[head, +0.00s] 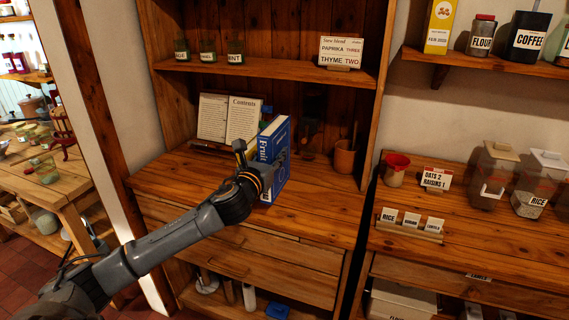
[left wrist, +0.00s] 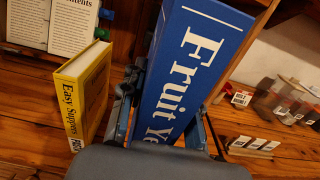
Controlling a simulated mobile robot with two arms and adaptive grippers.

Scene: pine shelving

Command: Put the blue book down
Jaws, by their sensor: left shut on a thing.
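The blue book (head: 273,143) is upright above or on the desk top of the pine shelving. My left gripper (head: 262,163) is shut on it, one finger on each side. In the left wrist view the blue book (left wrist: 195,65) stands between the fingers with its "Fruit" spine facing the camera. I cannot tell whether its lower edge touches the wood, as my gripper hides part of it. The right gripper is not in view.
An open book (head: 228,120) leans at the back left. A yellow book (left wrist: 85,90) stands left of the blue one in the left wrist view. A terracotta cup (head: 345,157) stands to the right. The desk's front right (head: 320,210) is clear.

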